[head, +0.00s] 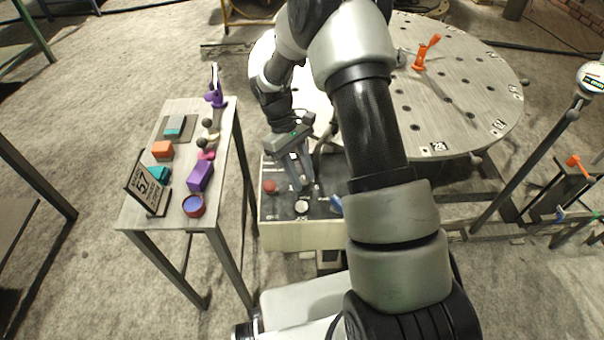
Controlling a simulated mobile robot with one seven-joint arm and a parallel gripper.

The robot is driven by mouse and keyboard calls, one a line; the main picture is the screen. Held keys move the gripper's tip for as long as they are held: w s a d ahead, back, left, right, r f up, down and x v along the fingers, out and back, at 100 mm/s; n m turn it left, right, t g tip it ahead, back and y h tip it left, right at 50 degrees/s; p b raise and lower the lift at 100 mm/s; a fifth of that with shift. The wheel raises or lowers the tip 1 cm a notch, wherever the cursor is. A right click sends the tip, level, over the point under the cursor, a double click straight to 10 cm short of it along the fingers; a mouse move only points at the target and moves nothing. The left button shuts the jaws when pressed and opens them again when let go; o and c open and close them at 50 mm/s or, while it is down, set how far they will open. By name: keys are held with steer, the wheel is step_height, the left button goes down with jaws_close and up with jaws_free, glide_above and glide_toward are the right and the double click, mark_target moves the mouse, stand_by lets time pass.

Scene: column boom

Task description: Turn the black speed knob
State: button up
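A control box (285,236) with a dark top panel stands below my arm, between the small side table and the round table. I cannot tell surely which part is the black speed knob. My gripper (303,187) points down at the middle of the panel, just behind the dark round part. Its two fingers show, but whether they hold anything is too small to tell.
A side table (145,218) at left holds a purple block (200,177), a red-blue round tin (193,205), a sign (147,190) and other small items. A large round perforated table (465,110) with an orange clamp (425,52) stands behind right. My arm hides the panel's right side.

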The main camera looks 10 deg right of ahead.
steer(key=o, duration=0.3)
steer(key=shift+r, duration=0.15)
steer(key=p+v, duration=0.3)
steer(key=v, duration=1.4)
steer(key=shift+w+a, duration=0.15)
steer(key=shift+w, duration=0.05)
steer(key=shift+r, duration=0.15)
